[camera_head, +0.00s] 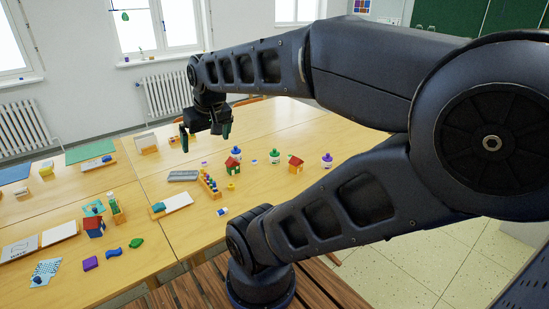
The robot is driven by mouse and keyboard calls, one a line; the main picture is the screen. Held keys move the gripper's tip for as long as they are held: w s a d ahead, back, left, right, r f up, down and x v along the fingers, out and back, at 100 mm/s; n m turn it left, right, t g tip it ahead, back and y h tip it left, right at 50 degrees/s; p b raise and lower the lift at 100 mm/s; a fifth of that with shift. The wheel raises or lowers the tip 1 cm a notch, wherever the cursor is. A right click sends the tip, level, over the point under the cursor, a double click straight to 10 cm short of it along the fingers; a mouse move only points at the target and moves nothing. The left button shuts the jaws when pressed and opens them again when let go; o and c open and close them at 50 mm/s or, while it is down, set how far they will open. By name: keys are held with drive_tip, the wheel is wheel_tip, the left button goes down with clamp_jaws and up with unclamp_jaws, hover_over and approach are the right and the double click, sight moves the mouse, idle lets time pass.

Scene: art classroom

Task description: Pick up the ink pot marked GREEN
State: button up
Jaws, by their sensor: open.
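Three small pots stand on the wooden table. The one with green on it (274,157) stands in the middle, one with blue (236,153) is to its left, and one with purple-blue (327,160) is to its right. Their markings are too small to read. My gripper (206,135) hangs above the table to the left of the pots, its two fingers pointing down and spread apart. It is empty and apart from the pots.
Toy houses (232,167) and (296,164) stand close to the pots. A wooden rack with pegs (209,187), a grey tray (184,176) and a white pad (178,202) lie nearer the left. Part of the table at right is behind my arm.

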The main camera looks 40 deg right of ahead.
drive_tip(key=c, duration=0.4)
drive_tip(key=shift+c, duration=0.2)
drive_tip(key=w+d+m, duration=0.2)
drive_tip(key=w+d, duration=0.2)
drive_tip(key=w, duration=0.4)
drive_tip(key=w+d+m, duration=0.2)
drive_tip(key=w+d, duration=0.2)
drive_tip(key=w, duration=0.4)
drive_tip(key=m+g+h, duration=0.3)
drive_tip(key=m+h, duration=0.1)
drive_tip(key=m, duration=0.6)
hover_over(274, 152)
drive_tip(key=s+a, duration=0.1)
drive_tip(key=a, duration=0.2)
wheel_tip(274, 152, down, 33)
drive_tip(key=shift+d+x, duration=0.1)
drive_tip(key=shift+x, duration=2.7)
drive_tip(key=shift+d+x, duration=0.15)
drive_tip(key=shift+x, duration=2.7)
